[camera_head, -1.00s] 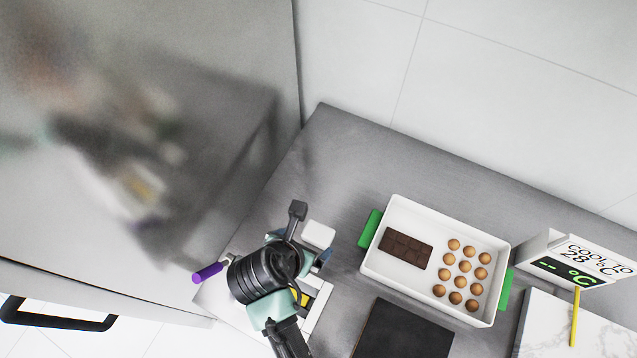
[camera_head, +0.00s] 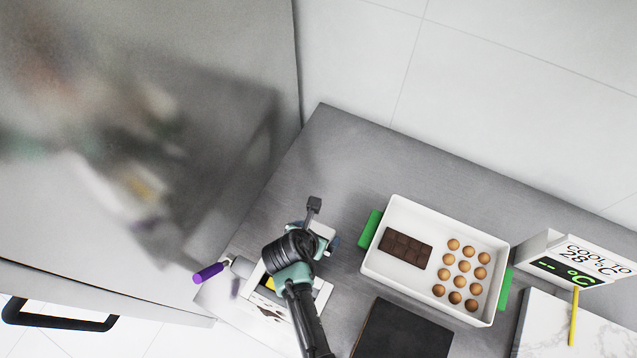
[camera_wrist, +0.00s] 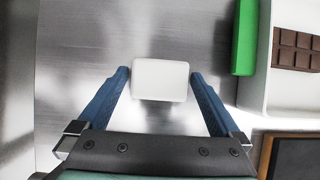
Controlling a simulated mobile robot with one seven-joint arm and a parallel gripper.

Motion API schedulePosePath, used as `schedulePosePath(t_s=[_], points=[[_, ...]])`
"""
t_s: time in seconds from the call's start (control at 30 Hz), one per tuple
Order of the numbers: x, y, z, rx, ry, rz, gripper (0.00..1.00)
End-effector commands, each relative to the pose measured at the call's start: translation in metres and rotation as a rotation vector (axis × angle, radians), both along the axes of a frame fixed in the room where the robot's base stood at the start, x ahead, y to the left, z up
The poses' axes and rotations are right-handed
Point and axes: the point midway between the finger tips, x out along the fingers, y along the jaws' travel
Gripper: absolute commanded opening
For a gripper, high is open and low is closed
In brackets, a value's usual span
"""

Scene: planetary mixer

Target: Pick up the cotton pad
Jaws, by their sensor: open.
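The cotton pad (camera_wrist: 161,80) is a white rounded block lying on the grey counter. In the wrist view it sits between the two blue fingertips of my gripper (camera_wrist: 160,77), which is open around it. Narrow gaps seem to show on both sides of the pad. In the head view my arm covers most of the pad (camera_head: 323,230), and only a white part of it shows beside my gripper (camera_head: 318,240). Its height relative to the fingertips is hard to tell.
A white tray (camera_head: 372,268) with green handles stands to the right, holding a chocolate bar (camera_head: 405,247) and several brown balls. A dark board (camera_head: 403,332) lies in front of it. A purple-handled tool (camera_head: 208,273) is at left. Behind, the counter (camera_head: 340,150) is clear.

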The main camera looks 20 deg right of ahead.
Motion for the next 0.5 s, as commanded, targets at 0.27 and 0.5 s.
schedulePosePath(t_s=[0.27, 0.5], points=[[0.0035, -0.0049, -0.0107, 0.001, -0.001, 0.0, 1.0], [0.0034, -0.0047, -0.0104, 0.001, -0.001, 0.0, 0.82]])
